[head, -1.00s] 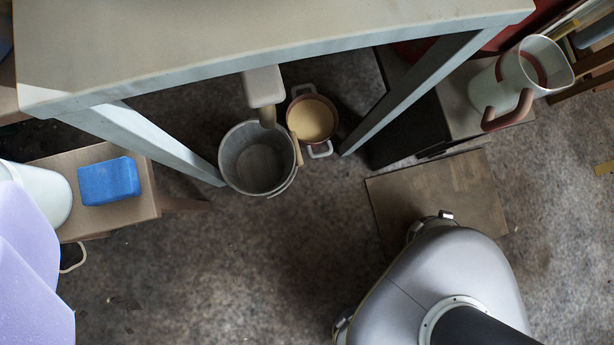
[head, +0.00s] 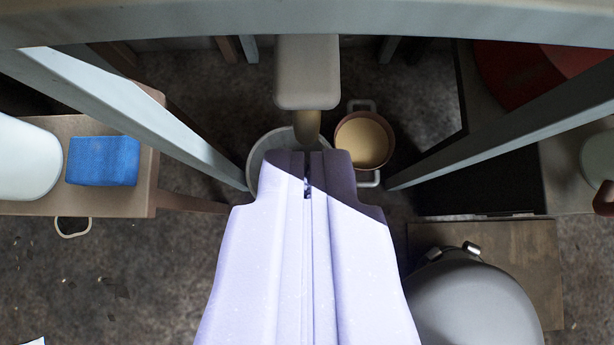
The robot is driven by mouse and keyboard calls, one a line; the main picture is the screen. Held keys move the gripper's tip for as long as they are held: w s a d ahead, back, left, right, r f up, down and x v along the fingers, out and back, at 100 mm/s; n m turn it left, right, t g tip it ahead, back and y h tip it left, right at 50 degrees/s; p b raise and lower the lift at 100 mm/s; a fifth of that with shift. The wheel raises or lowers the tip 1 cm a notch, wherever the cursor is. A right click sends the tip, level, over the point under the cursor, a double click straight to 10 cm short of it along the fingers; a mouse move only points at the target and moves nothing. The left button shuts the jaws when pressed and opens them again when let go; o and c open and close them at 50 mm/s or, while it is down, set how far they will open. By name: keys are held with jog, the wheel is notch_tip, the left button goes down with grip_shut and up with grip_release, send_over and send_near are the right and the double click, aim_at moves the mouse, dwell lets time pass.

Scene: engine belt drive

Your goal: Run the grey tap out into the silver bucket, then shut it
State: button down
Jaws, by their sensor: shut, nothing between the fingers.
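The grey tap (head: 307,75) shows as a blocky grey body under the bench edge, with a short tan-grey spout pointing down towards the bucket. I cannot tell from this view whether it is open, and I see no water running. The silver bucket (head: 256,156) stands on the floor below the spout; my gripper hides most of it, leaving its upper left rim in sight. My gripper (head: 308,158) is pale lavender, shut and empty. In the picture its tips lie just below the spout, over the bucket; I cannot tell whether they touch anything.
A pan (head: 363,140) with tan contents stands right of the bucket. The bench (head: 200,24) crosses the top, its slanted legs flanking the tap. At left a stool (head: 120,200) holds a blue sponge (head: 102,160) and a white container (head: 25,160). A brown board (head: 510,250) lies lower right.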

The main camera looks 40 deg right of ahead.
aim_at(311, 75)
jog(key=b+x, duration=0.2)
jog(key=x, duration=0.4)
jog(key=shift+d+f, duration=0.15)
jog(key=shift+w+d+f+b, duration=0.3)
jog(key=shift+w+d+f, duration=0.1)
jog(key=shift+w, duration=0.15)
jog(key=f, duration=0.1)
jog(key=f+b, duration=0.1)
jog(key=s+f, duration=0.1)
jog(key=shift+a+f, duration=0.1)
jog(key=shift+a, duration=0.3)
dwell(2.6)
